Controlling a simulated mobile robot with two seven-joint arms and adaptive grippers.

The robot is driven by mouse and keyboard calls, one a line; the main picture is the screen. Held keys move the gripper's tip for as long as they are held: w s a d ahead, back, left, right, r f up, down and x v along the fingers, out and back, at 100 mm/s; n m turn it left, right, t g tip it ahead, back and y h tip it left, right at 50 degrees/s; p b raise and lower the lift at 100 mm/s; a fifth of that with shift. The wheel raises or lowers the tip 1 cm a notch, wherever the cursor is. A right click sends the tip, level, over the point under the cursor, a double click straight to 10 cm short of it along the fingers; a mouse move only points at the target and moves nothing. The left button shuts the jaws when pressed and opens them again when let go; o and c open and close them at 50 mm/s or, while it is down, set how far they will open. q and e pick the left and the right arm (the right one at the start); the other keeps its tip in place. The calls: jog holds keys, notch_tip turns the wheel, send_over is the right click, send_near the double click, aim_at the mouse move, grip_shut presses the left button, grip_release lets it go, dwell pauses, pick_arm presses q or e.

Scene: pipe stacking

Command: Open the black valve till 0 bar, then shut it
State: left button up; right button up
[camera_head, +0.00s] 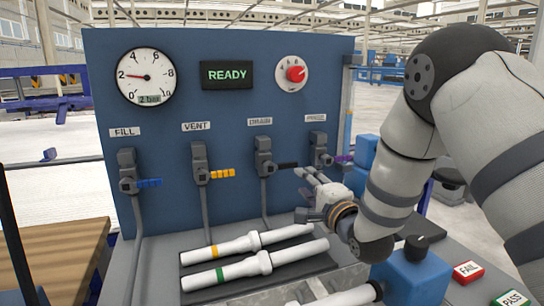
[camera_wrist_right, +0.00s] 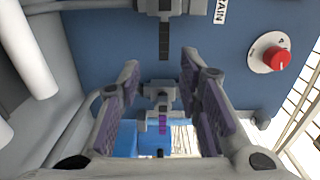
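The black valve handle (camera_head: 288,165) sticks out to the right from the third valve (camera_head: 264,157) on the blue panel, under a label reading DRAIN. In the right wrist view the black handle (camera_wrist_right: 164,40) is at the top, beyond the fingertips. The gauge (camera_head: 146,77) has its needle near 2, and its small display reads 2 bar. My right gripper (camera_head: 308,182) is open and empty, just below and right of the black handle. In the right wrist view its fingers (camera_wrist_right: 161,65) are spread, with the purple handle (camera_wrist_right: 163,124) visible between them. My left gripper is out of view.
Blue (camera_head: 149,183) and yellow (camera_head: 222,173) handles sit to the left; the purple-handled valve (camera_head: 320,148) is close right. A red knob (camera_head: 295,74) and READY display (camera_head: 227,75) are above. White pipes (camera_head: 230,268) lie below; a blue box (camera_head: 411,276) stands at the right.

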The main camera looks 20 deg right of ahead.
aim_at(290, 166)
jog(key=w, duration=0.3)
jog(key=w+b, duration=0.1)
jog(key=w, duration=0.6)
jog(key=shift+w+d, duration=0.3)
jog(key=shift+w, duration=0.05)
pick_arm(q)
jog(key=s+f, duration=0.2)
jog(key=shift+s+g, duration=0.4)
pick_arm(e)
jog(key=shift+w+r, duration=0.2)
jog(key=shift+r, duration=0.05)
grip_shut()
